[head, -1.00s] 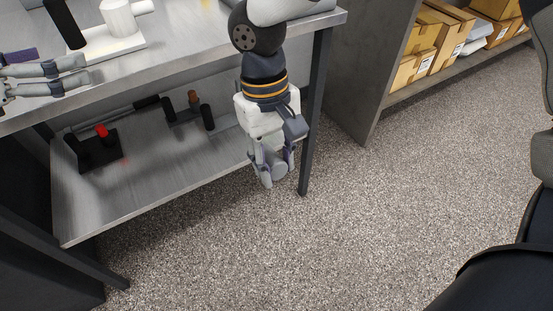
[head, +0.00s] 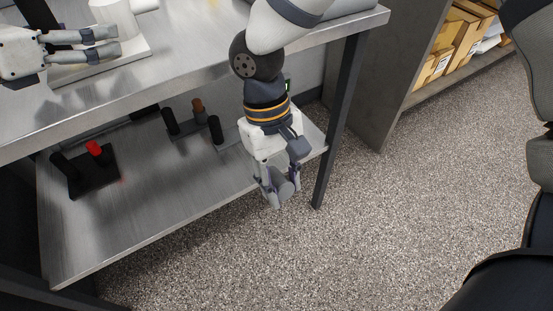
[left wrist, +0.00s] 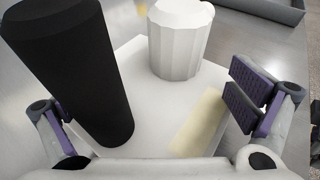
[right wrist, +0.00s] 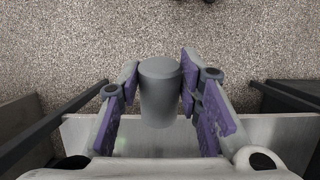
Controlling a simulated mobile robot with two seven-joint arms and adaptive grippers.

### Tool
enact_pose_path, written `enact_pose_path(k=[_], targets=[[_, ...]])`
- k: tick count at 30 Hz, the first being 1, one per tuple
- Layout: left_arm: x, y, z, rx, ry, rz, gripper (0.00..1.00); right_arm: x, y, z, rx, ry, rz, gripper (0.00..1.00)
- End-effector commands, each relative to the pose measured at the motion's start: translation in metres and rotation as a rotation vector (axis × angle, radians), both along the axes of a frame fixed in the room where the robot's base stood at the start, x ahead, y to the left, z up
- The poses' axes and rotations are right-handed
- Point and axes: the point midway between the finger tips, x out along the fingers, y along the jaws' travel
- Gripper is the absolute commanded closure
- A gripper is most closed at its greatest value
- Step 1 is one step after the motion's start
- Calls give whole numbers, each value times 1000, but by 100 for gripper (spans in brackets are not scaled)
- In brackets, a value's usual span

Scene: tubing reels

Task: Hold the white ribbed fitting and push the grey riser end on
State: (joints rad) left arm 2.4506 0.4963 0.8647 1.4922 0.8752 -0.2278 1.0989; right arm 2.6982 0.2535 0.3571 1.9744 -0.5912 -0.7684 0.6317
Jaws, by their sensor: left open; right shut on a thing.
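The white ribbed fitting (head: 112,14) stands upright on a white plate (head: 133,49) on the upper bench; in the left wrist view (left wrist: 180,42) it is beyond the jaws, toward the upper middle. My left gripper (head: 108,43) is open and empty, low beside the fitting, its fingers apart (left wrist: 160,115). A black cylinder (left wrist: 70,75) stands close by the left finger. My right gripper (head: 279,190) hangs low in front of the bench. It is shut on the grey riser end (right wrist: 160,95), a plain grey cylinder whose round end faces away from the hand.
The lower shelf (head: 150,215) holds a black stand with a red top (head: 94,150) and several dark posts (head: 215,128). A bench leg (head: 340,120) stands right of my right gripper. Cardboard boxes (head: 450,45) sit on a rack. The speckled floor is clear.

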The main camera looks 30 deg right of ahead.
Motion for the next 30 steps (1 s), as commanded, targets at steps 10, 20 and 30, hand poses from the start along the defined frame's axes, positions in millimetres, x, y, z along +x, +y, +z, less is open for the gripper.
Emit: enact_pose_path(k=[10,20,30], targets=[[10,-14,-3,0,-3,0,0,0,0,-3,0,4,0,95],[10,-14,-3,1,-2,0,35,-1,0,-3,0,4,0,95],[9,-14,-6,7,-1,-1,41,-1,0,-4,0,5,0,95]])
